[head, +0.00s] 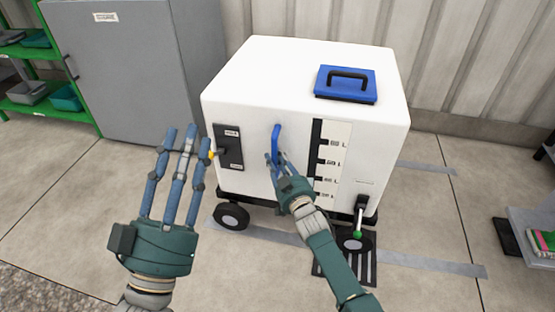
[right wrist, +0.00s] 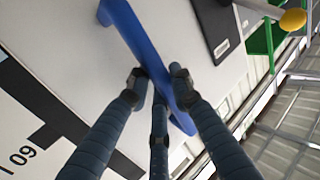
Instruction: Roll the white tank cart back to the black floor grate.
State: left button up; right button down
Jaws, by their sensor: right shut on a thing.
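The white tank cart (head: 235,90) stands upright on dark wheels in the middle of the head view. A vertical blue handle (head: 276,132) is on its front face. My right gripper (head: 279,162) is shut on this handle; in the right wrist view its fingers close around the blue bar (right wrist: 135,38). My left gripper (head: 178,155) is open and empty, in front of and left of the cart. The black floor grate (head: 365,270) lies at the cart's front right corner, below the drain valve (head: 360,212). My right forearm hides part of the grate.
A grey cabinet (head: 135,80) and green shelves (head: 30,105) stand at the left. A low grey stand (head: 530,222) is at the right. Grey tape strips (head: 440,265) mark the floor. A ribbed wall is behind the cart.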

jog(key=c, duration=1.6)
grip_release()
jog(key=shift+s+a+f, duration=0.25)
jog(key=shift+a, duration=0.2)
jog(key=shift+o, duration=0.2)
jog(key=shift+r, duration=0.1)
jog(key=shift+s, duration=0.1)
jog(key=shift+s+d, duration=0.15)
jog(key=shift+s, duration=0.05)
jog(key=v, duration=1.1)
jog(key=shift+d, duration=0.25)
jog(key=shift+r, duration=0.1)
